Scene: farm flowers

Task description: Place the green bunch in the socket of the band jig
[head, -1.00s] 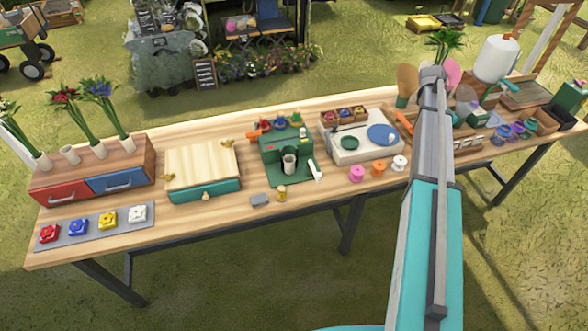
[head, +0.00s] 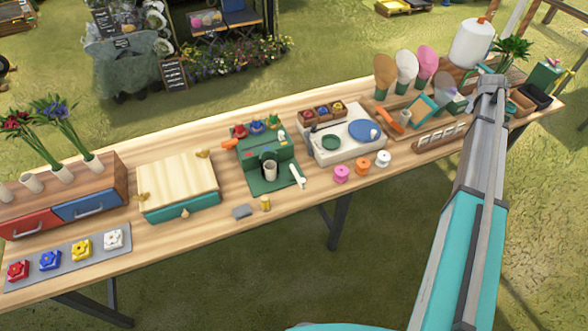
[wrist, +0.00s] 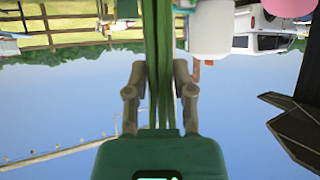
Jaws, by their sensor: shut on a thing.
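The green bunch (head: 512,52) shows its leaves above the far end of my arm in the head view. In the wrist view its green stems (wrist: 158,60) run between the two fingers of my gripper (wrist: 158,88). My gripper is shut on these stems and holds them up off the table; the arm hides the gripper in the head view. The band jig (head: 266,166) looks to be the green fixture on the middle of the table. Its grey cup-like socket (head: 270,171) looks empty. My gripper is far to the right of it.
Left of the jig is a wooden-topped box (head: 178,176), then a drawer unit (head: 92,208) with red and blue flower bunches in holders. Right of it are a white stand (head: 345,146), spools (head: 362,166), paddles (head: 405,70) and a white tank (head: 472,44). The table's front edge has little clutter.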

